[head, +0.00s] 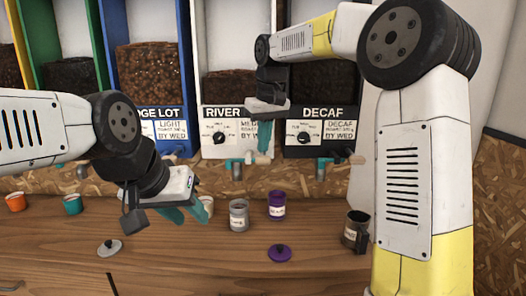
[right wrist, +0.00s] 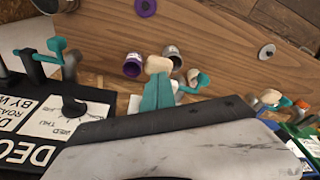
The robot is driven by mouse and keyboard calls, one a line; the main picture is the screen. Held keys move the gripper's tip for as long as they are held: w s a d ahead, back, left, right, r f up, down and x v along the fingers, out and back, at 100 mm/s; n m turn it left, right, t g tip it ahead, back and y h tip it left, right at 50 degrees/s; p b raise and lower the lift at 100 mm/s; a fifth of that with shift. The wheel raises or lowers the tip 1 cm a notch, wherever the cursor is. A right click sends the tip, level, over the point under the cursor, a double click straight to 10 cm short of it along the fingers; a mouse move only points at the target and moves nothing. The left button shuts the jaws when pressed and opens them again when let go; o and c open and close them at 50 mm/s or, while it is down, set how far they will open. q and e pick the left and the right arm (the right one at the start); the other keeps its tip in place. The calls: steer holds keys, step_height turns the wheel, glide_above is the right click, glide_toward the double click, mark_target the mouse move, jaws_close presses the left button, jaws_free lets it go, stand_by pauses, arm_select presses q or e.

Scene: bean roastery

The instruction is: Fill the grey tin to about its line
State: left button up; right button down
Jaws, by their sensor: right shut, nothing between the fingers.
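The grey tin (head: 239,216) stands upright on the wooden counter, its lid off. It also shows in the right wrist view (right wrist: 174,53), partly covered. Its fill line and contents are too small to read. The RIVER dispenser (head: 229,112) with dark beans is above and behind it. My right gripper (head: 264,152) is shut and empty, pointing down in front of the dispensers, between the RIVER and DECAF labels. It hangs above the tins and touches none. My left gripper (head: 188,218) is open and empty, low over the counter, left of the grey tin.
A purple tin (head: 277,206) stands right of the grey one; a dark tin (head: 355,231) is further right. A grey lid (head: 109,248) and a purple lid (head: 280,253) lie in front. Teal (head: 73,204) and orange (head: 15,202) tins stand left. The front counter is mostly clear.

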mark_target(263, 157)
steer(key=shift+f, duration=0.1)
steer(key=shift+f, duration=1.75)
stand_by(1.8)
step_height(263, 157, up, 8)
steer(key=shift+r, duration=0.3)
stand_by(0.3)
stand_by(0.5)
